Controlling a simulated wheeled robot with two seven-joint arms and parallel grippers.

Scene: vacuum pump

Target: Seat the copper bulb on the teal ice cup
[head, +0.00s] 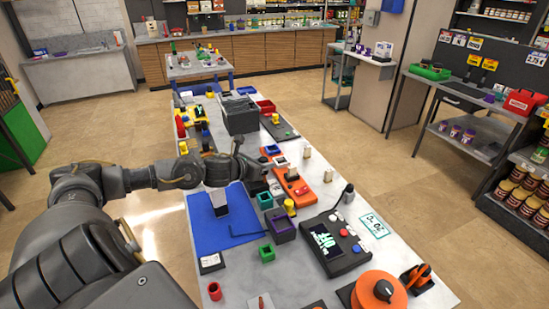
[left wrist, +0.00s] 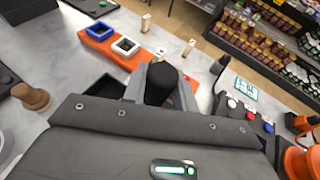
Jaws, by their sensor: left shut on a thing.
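A small square teal cup (head: 265,201) stands open on the table, just in front of my left gripper. My left gripper (head: 258,180) is low over the table beside the orange block. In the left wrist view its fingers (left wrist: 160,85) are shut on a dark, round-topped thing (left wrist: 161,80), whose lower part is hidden. No copper colour shows on it, so I cannot tell whether it is the bulb. A brown knobbed piece (left wrist: 33,97) stands at the left of the wrist view. My right gripper is not in view.
An orange block (head: 298,192) carries blue and white frames. A purple box (head: 282,229), a green cup (head: 267,254) and a yellow piece (head: 290,207) crowd the near side. A dark control box (head: 336,246) stands right. The blue mat (head: 220,239) has free room.

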